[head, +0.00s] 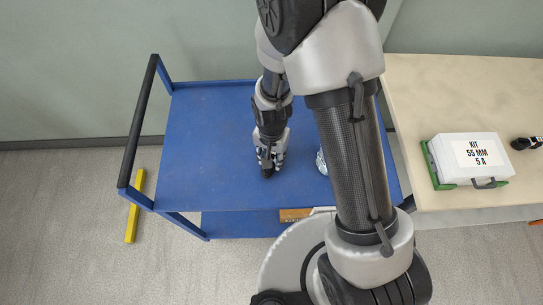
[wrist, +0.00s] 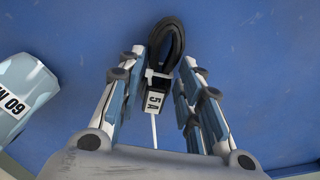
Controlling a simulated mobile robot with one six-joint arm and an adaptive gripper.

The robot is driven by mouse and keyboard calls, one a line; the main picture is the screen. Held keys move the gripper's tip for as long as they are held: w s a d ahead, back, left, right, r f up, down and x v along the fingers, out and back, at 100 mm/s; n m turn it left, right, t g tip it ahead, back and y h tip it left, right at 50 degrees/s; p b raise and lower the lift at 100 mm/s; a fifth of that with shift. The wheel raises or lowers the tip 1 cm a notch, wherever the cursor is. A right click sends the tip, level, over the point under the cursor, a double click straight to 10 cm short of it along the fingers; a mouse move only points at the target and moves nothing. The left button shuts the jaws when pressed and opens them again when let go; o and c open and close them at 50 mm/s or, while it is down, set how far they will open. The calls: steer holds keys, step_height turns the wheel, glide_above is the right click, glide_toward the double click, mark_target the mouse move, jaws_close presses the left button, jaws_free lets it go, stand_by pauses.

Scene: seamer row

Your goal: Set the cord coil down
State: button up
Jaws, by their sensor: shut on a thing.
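The cord coil (wrist: 165,42) is a black looped cord with a white tag marked "5 A" and a thin white strip. In the wrist view it sits between the fingers of my gripper (wrist: 165,75), which is shut on it. In the head view my gripper (head: 268,168) points down over the blue cart top (head: 205,120), with the dark coil at its fingertips. The coil is at or just above the cart top; I cannot tell whether it touches.
A pale item marked "09" (wrist: 22,95) lies left of the coil in the wrist view. A beige table (head: 450,90) at right bears a white case marked "KIT 55 MM 5 A" (head: 470,155) and a dark object (head: 526,143). The left part of the cart top is clear.

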steer(key=shift+f, duration=0.1)
steer(key=o, duration=1.2)
step_height(320, 180, up, 20)
steer(key=d+t+p, duration=0.1)
steer(key=d+p, duration=0.2)
steer(key=p, duration=0.1)
steer(key=s+d+r+n+t, duration=0.1)
steer(key=s+d+r, duration=0.1)
steer(key=s+r, duration=0.2)
steer(key=s+d+r+n+t, duration=0.1)
steer(key=s+d+r+n, duration=0.1)
steer(key=s+r, duration=0.3)
steer(key=s+d+r+n+t, duration=0.1)
steer(key=s+d+r, duration=0.3)
steer(key=r, duration=0.4)
steer(key=shift+s+d+r+n+t, duration=0.2)
steer(key=shift+s+n+t, duration=0.1)
steer(key=shift+s+n, duration=0.1)
